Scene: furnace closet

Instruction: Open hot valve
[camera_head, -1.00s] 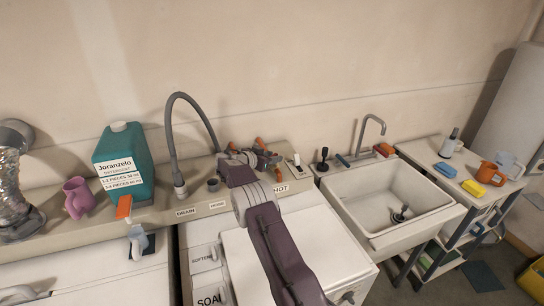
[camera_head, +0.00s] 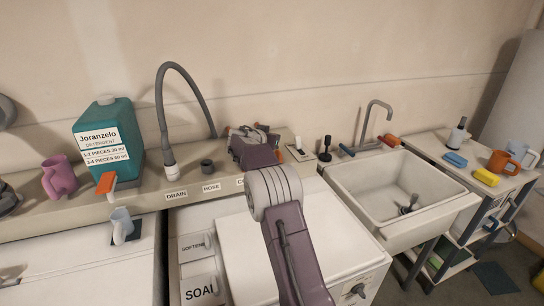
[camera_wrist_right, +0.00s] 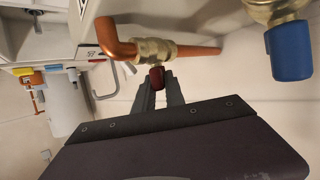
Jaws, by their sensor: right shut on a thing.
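The hot valve's red handle (camera_wrist_right: 157,78) shows in the right wrist view, below a brass valve body (camera_wrist_right: 152,50) on a copper pipe (camera_wrist_right: 108,38). My right gripper (camera_wrist_right: 158,84) is shut on this red handle, with one finger on each side of it. In the head view my right gripper (camera_head: 258,132) is at the valves on the back ledge, and its wrist hides most of them. My left gripper is not in view.
A blue valve handle (camera_wrist_right: 290,50) is beside the red one in the wrist view. A grey hose (camera_head: 162,110) arches left of my right arm. A teal detergent jug (camera_head: 108,142) and a pink jug (camera_head: 60,177) stand left. A sink (camera_head: 395,190) is right.

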